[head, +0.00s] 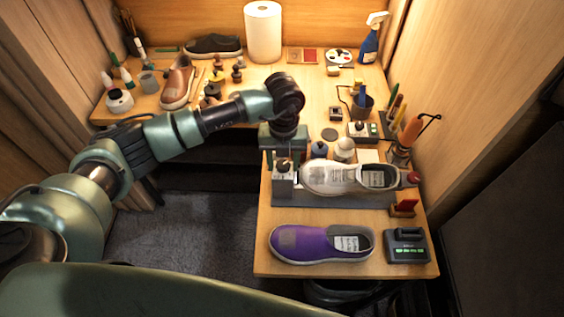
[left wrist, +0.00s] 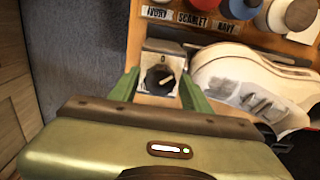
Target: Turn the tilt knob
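The tilt knob (left wrist: 158,78) is a round black knob with a pale pointer mark, on a small grey box with a "0" marked beyond it. In the head view the grey box (head: 283,184) stands at the left end of the stand that holds a white sneaker (head: 335,178). My left gripper (left wrist: 160,86) is open, with one green finger on each side of the knob; I cannot tell whether they touch it. In the head view the left gripper (head: 283,147) is above and behind the box. My right gripper is not in view.
A purple shoe (head: 305,243) and a dark device (head: 407,246) lie at the near table edge. Bottles and jars, labelled ivory, scarlet and navy in the wrist view, stand behind the sneaker. A paper roll (head: 263,32) and a spray bottle (head: 371,42) are at the back.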

